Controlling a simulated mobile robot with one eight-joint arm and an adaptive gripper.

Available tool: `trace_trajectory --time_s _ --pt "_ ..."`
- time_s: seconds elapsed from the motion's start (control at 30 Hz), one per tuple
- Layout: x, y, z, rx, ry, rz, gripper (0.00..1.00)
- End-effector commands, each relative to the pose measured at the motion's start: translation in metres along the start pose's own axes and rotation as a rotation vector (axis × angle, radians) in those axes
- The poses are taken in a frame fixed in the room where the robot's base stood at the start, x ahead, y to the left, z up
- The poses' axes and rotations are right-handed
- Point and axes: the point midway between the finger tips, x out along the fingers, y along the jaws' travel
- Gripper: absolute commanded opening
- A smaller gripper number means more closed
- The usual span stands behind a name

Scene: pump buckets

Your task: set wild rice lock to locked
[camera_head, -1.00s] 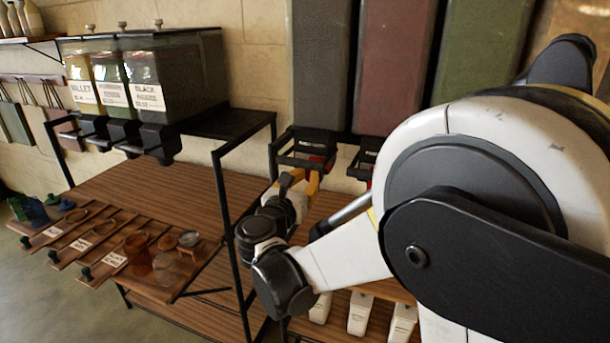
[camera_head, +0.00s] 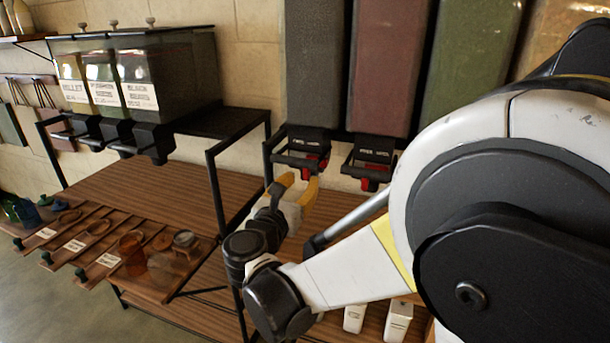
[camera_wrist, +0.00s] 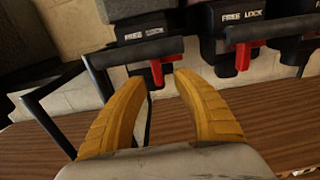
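The black dispenser head (camera_head: 303,142) under the dark grey bin (camera_head: 315,62) carries a red lock lever (camera_head: 312,163). I cannot read a wild rice label on any bin. In the wrist view this red lever (camera_wrist: 157,72) hangs below a "FREE LOCK" sign (camera_wrist: 145,32), towards the LOCK word; its exact setting is unclear. My gripper (camera_head: 297,180) is just below and in front of that head. In the wrist view my gripper (camera_wrist: 158,80) has its yellow fingers apart, with the lever beyond and between the tips. Nothing is held, and contact cannot be judged.
A second dispenser head (camera_head: 368,160) with its own red lever (camera_wrist: 242,57) stands close on the right. A black frame post (camera_head: 222,200) stands left of my gripper. Wooden shelves (camera_head: 150,195) lie below, with jars (camera_head: 133,252) at left.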

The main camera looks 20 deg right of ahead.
Motion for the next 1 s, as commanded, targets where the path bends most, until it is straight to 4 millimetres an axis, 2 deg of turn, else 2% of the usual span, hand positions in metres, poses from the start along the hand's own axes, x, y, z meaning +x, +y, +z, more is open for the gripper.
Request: trace_trajectory --time_s 0.03,0.2,0.4,0.83,0.93,1.0 --pt "-0.013 0.002 0.000 0.000 0.000 0.005 0.35" --pt "-0.050 0.001 0.000 0.000 0.000 0.004 0.35" --pt "-0.075 0.000 0.000 0.000 0.000 0.001 0.35" --pt "-0.078 -0.004 -0.001 0.019 0.014 -0.005 0.35" --pt "-0.071 -0.022 -0.009 0.135 0.091 -0.029 0.35" --pt "-0.065 -0.046 -0.021 0.300 0.190 -0.073 0.35"
